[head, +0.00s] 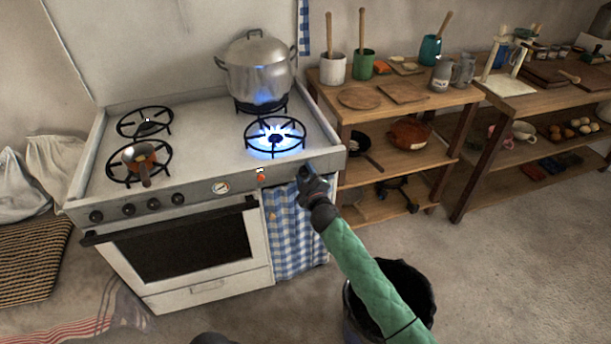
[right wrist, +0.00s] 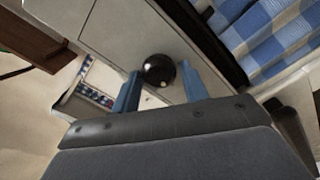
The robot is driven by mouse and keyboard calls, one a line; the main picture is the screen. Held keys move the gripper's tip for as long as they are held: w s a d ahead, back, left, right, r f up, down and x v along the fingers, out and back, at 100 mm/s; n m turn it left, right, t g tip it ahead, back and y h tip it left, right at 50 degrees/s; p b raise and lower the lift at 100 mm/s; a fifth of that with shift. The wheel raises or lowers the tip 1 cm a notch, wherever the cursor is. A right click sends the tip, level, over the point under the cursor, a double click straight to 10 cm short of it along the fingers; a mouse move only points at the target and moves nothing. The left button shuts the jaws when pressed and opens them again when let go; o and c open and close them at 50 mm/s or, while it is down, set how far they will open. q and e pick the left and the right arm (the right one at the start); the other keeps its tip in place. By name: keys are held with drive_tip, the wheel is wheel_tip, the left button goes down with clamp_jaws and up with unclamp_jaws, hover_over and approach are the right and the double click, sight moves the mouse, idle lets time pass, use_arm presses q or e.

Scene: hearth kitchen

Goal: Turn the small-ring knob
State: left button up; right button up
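The white stove's front panel (head: 200,190) carries several black knobs, one of them the far-left knob (head: 96,217). My right gripper (head: 304,172) is at the panel's right end and hides what is there in the head view. In the right wrist view, a round black knob (right wrist: 158,69) sits between the two blue fingertips of this gripper (right wrist: 159,84). The fingers are apart, one on each side of the knob, with narrow gaps showing. I cannot read any mark saying which ring it serves. The front right burner (head: 275,137) burns with a blue flame. My left gripper is not in view.
A large lidded pot (head: 258,68) stands over a blue flame at the back right. A small pan (head: 140,158) sits on the front left burner. A checked cloth (head: 292,235) hangs below the panel. A dark bin (head: 408,285) stands under my right arm.

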sight(305, 174)
drive_tip(key=shift+o, duration=0.9)
drive_tip(key=shift+s+d, duration=0.1)
drive_tip(key=shift+s, duration=0.1)
drive_tip(key=b+v, duration=0.1)
drive_tip(key=v, duration=0.2)
drive_tip(key=shift+s+d+f, duration=0.1)
drive_tip(key=shift+s+f, duration=0.05)
drive_tip(key=shift+s, duration=0.05)
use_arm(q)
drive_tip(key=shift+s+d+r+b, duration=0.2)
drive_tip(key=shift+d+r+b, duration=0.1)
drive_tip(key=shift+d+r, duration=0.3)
use_arm(e)
drive_tip(key=v, duration=0.4)
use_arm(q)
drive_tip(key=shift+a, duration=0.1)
